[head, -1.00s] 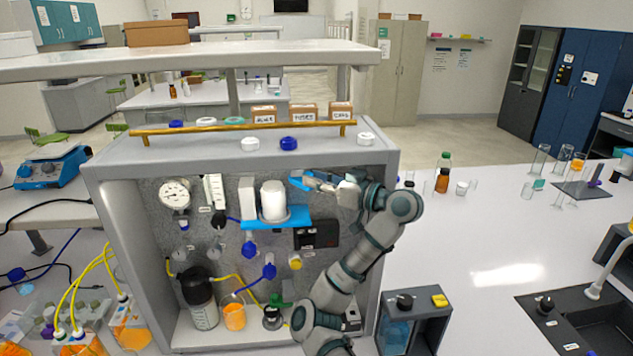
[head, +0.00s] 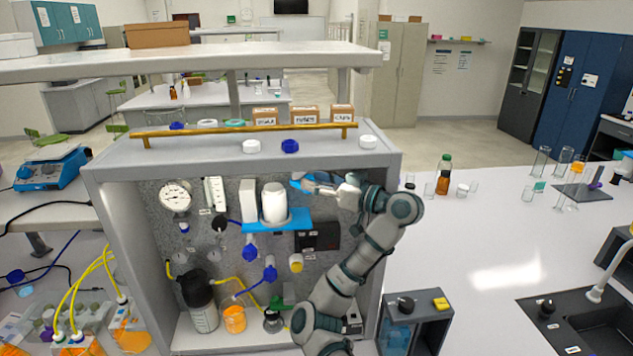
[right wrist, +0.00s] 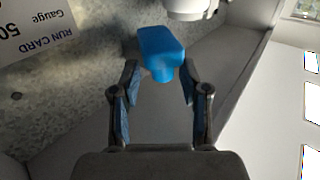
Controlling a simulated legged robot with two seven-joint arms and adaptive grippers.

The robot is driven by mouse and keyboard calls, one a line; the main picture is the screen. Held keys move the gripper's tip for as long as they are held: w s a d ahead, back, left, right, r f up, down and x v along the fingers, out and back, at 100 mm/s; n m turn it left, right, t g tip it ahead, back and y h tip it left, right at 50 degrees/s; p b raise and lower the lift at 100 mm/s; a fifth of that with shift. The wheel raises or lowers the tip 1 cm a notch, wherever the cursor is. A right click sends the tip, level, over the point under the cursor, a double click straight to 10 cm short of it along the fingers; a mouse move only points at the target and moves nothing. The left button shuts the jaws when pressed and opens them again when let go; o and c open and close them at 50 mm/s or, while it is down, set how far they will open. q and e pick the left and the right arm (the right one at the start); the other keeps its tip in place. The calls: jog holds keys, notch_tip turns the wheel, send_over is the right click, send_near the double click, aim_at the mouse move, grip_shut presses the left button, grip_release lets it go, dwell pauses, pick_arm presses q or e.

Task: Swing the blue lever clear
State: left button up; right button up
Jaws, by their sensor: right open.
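The blue lever (right wrist: 161,48) shows in the right wrist view as a rounded blue block with a short stem, just ahead of my right gripper (right wrist: 159,82). The two fingers stand apart, one on each side of the lever's near end, and I see no clear grip on it. In the head view my right gripper (head: 322,187) is at the upper right inside the rig, level with the blue lever (head: 301,181), which the fingers partly cover. My left gripper is not in view.
A white cylinder (head: 273,202) on a blue bracket (head: 278,224) stands just left of the gripper. The rig's right wall (head: 382,190) is close to my right arm. A gauge (head: 175,196), bottle (head: 199,300) and yellow tubing (head: 232,282) fill the left and lower part.

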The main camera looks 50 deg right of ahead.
jog(key=s+d, duration=0.1)
jog(key=s, duration=0.6)
jog(key=shift+d+f, duration=0.15)
jog(key=shift+d, duration=0.15)
jog(key=shift+s+a, duration=0.15)
